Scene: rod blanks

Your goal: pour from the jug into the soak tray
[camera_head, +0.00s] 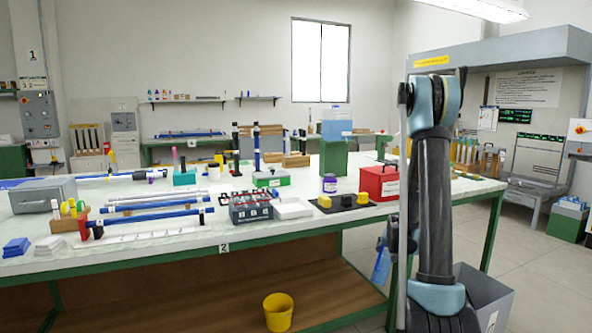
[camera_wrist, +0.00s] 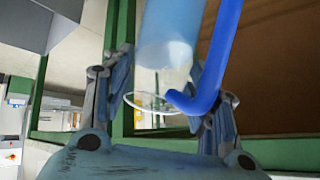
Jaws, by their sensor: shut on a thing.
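The jug (camera_head: 381,263) is light blue and translucent. It hangs beside my gripper (camera_head: 390,240), below the tabletop's height near the table's front right, and looks slightly tilted. In the wrist view the jug's pale body (camera_wrist: 166,40) and its darker blue handle (camera_wrist: 222,50) lie between the fingers of my gripper (camera_wrist: 165,95), which is shut on the jug. The exact finger contact on the handle is partly hidden. The jug's contents are not clear.
Near the tray stand a dark case (camera_head: 250,212), a purple-labelled jar (camera_head: 329,184), a red box (camera_head: 380,182) and a black mat with yellow blocks (camera_head: 345,203). The green table edge (camera_head: 300,230) lies beside the jug. A yellow bucket (camera_head: 278,311) is below.

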